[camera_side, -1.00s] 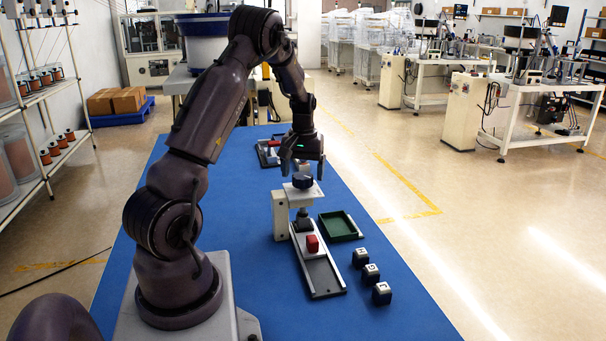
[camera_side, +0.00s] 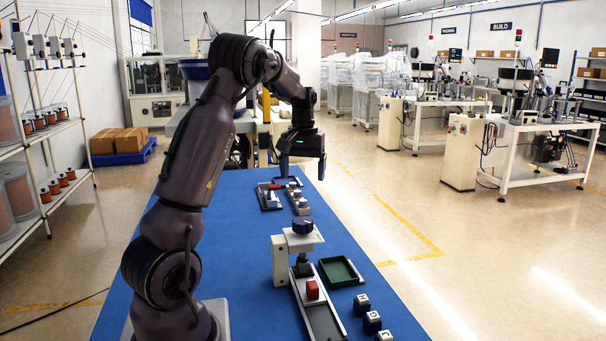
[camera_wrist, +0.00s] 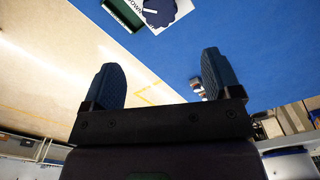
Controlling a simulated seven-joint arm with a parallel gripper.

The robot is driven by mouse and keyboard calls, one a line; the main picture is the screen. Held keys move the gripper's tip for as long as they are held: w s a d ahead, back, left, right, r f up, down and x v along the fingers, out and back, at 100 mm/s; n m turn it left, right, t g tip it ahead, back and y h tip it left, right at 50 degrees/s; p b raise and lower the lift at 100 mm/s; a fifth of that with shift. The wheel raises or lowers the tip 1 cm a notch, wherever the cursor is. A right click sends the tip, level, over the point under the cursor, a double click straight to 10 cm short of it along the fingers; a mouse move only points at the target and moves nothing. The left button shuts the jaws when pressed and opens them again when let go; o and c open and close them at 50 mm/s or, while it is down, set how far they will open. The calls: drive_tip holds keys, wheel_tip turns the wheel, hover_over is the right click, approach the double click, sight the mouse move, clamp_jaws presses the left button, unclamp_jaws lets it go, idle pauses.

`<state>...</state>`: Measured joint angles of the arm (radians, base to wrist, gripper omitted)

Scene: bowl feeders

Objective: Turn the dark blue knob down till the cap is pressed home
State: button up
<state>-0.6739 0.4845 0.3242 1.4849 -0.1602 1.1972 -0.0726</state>
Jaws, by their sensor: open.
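The dark blue knob (camera_side: 303,226) sits on top of a small white press (camera_side: 280,262); its plunger hangs below, over a grey rail (camera_side: 325,325). In the wrist view the knob (camera_wrist: 160,11) shows at the top edge, beyond my two spread fingers (camera_wrist: 160,80).
A green tray (camera_side: 351,281) lies right of the rail. Dark blocks with pale tops (camera_side: 372,322) stand in a row at front right. More small fixtures (camera_side: 269,200) stand farther back. The blue mat (camera_side: 235,235) left of the press is clear.

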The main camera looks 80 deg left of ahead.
sight(303, 220)
drive_tip(key=f+n, duration=0.2)
drive_tip(key=f, duration=0.2)
drive_tip(key=f+n, duration=0.2)
drive_tip(key=f, duration=0.2)
drive_tip(key=f+n, duration=0.1)
drive_tip(key=f, duration=0.4)
drive_tip(key=shift+s+d+n, duration=0.1)
drive_tip(key=shift+d+n, duration=0.1)
drive_tip(key=shift+n, duration=0.2)
